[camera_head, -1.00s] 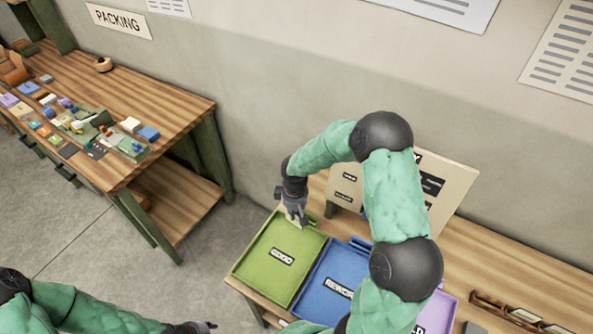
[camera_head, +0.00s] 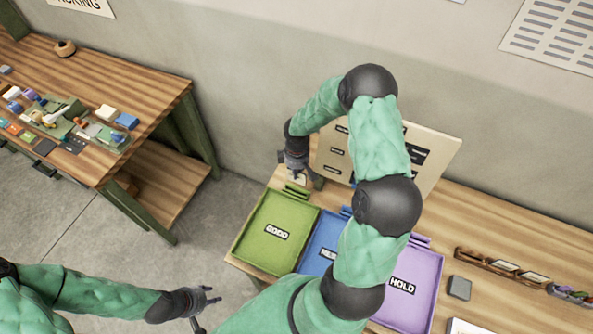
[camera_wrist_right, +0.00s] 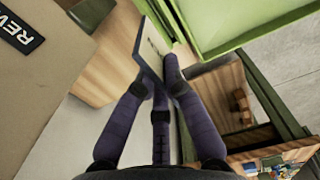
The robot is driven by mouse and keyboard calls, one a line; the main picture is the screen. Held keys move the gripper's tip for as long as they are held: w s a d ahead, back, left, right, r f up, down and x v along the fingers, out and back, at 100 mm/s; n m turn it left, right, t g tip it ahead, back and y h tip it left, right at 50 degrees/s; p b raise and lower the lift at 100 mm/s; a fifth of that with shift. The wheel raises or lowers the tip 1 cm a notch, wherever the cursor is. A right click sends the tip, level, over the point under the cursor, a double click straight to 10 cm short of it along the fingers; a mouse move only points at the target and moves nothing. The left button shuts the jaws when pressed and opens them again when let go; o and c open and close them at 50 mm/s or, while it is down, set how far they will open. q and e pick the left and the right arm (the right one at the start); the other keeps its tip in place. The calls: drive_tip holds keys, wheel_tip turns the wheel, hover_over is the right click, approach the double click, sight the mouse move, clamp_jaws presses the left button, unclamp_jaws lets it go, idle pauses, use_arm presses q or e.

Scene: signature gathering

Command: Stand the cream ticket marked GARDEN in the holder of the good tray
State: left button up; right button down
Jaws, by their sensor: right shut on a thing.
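The green good tray (camera_head: 252,247) stands at the left end of the right-hand bench, with its slotted holder (camera_head: 296,191) at the back edge. Part of the tray also shows in the right wrist view (camera_wrist_right: 222,30). My right gripper (camera_head: 296,172) is just behind and above that holder, shut on a pale ticket (camera_head: 298,180). In the right wrist view the ticket (camera_wrist_right: 148,42) is a thin tilted card between the fingertips, its marking unreadable; it looks apart from the tray. My left gripper (camera_head: 207,300) is open and empty in front of the bench, over the floor.
The blue tray (camera_head: 315,258), partly hidden by my right arm, and the purple hold tray (camera_head: 410,290) stand to the right. A cream label board (camera_head: 440,150) leans behind them. A wooden rack (camera_head: 500,266) lies farther right. The packing bench (camera_head: 160,90) is at left.

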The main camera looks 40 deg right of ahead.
sight(297, 181)
drive_tip(key=shift+f+b, duration=1.95)
drive_tip(key=shift+f, duration=1.15)
drive_tip(key=shift+f+b, duration=1.25)
drive_tip(key=shift+f, duration=0.2)
drive_tip(key=c, duration=1.3)
unclamp_jaws()
drive_tip(key=shift+o, duration=0.2)
wheel_tip(297, 181, up, 12)
